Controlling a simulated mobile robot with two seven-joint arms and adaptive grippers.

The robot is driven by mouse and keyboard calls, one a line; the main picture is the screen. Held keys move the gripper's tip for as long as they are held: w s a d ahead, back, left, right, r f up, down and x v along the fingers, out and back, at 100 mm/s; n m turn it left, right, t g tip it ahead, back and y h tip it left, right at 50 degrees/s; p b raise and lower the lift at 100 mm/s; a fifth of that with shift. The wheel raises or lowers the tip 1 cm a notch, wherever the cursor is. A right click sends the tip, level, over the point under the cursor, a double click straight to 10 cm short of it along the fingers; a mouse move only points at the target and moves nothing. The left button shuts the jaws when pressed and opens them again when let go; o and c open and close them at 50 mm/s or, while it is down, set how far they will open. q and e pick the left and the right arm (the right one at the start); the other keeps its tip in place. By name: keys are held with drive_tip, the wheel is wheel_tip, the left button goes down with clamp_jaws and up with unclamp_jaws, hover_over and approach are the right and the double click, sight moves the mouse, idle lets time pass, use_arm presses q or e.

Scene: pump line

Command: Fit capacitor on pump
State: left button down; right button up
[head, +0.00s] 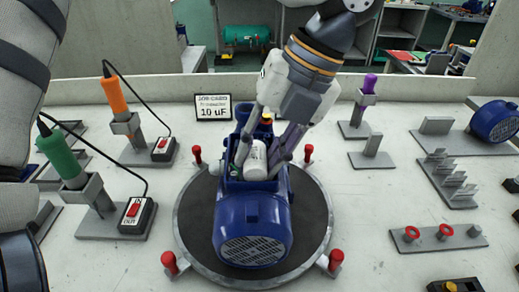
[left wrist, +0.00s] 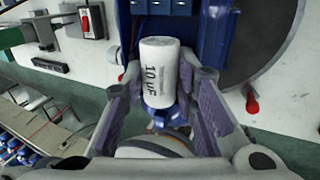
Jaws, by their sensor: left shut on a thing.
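The blue pump (head: 252,228) lies on a round dark turntable (head: 192,222) with its grille toward me. Its open blue box faces up. My left gripper (head: 258,163) reaches down from above over this box and is shut on the white capacitor (head: 254,160). In the left wrist view, the capacitor (left wrist: 159,72) sits between the fingers of the left gripper (left wrist: 163,82), with "10 µF" on its side. Its far end is close to the blue pump body (left wrist: 165,22). The fingers hide part of the box, and I cannot tell whether the capacitor touches it. My right gripper is not in view.
A sign (head: 212,107) behind the pump reads 10 uF. Red-topped posts (head: 169,262) ring the turntable. Orange (head: 114,95) and green (head: 62,152) tools stand in holders at left, with cabled switches. A purple-handled tool (head: 369,84) and another blue pump (head: 495,121) are at right.

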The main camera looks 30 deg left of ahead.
use_arm(q)
drive_tip(key=shift+r, duration=0.15)
idle(1.1)
drive_tip(key=c, duration=1.6)
unclamp_jaws()
drive_tip(key=shift+o, duration=0.2)
drive_tip(key=o, duration=0.5)
drive_tip(key=shift+d, duration=0.1)
drive_tip(key=shift+v, duration=3)
